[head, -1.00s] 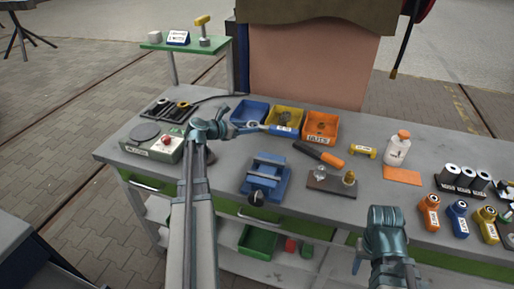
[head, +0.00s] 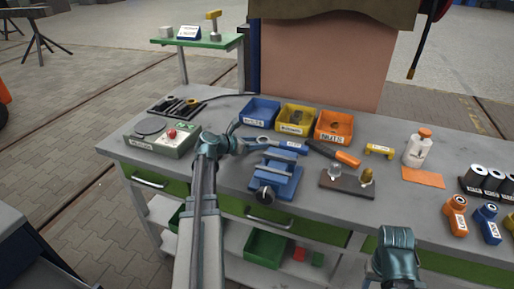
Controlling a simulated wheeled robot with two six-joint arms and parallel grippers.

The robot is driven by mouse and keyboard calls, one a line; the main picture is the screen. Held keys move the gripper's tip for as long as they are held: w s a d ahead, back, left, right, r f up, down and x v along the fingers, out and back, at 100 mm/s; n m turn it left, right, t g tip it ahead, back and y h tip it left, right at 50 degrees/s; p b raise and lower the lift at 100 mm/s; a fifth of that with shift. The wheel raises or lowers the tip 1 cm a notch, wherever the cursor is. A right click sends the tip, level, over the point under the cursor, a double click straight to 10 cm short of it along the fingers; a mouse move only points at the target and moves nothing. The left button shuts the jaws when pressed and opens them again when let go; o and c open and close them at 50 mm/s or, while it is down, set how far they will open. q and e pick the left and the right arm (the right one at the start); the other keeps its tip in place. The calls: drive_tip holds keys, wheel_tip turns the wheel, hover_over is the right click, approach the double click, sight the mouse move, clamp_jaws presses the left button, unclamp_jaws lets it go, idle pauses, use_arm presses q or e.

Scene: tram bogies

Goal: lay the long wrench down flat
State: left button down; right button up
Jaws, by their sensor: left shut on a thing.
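The long wrench (head: 289,146) has a blue handle and a grey ring end. It points to the right from my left gripper (head: 236,142), which is shut on its left end. The wrench looks roughly level, just behind the blue vise (head: 275,175) and in front of the bins. I cannot tell whether it touches the grey bench top (head: 225,178). My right gripper (head: 392,265) is at the bottom edge, in front of the bench; its fingers are mostly out of sight.
Blue (head: 260,112), yellow (head: 296,120) and orange (head: 333,127) bins stand behind the wrench. An orange-handled tool (head: 346,158) lies to its right. A grey-green box with a red button (head: 160,140) is on the left. Bare bench lies left of the vise.

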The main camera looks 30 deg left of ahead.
use_arm(q)
drive_tip(key=shift+r, duration=0.15)
drive_tip(key=shift+f, duration=0.25)
drive_tip(key=shift+c, duration=1.2)
unclamp_jaws()
drive_tip(key=shift+r, duration=0.1)
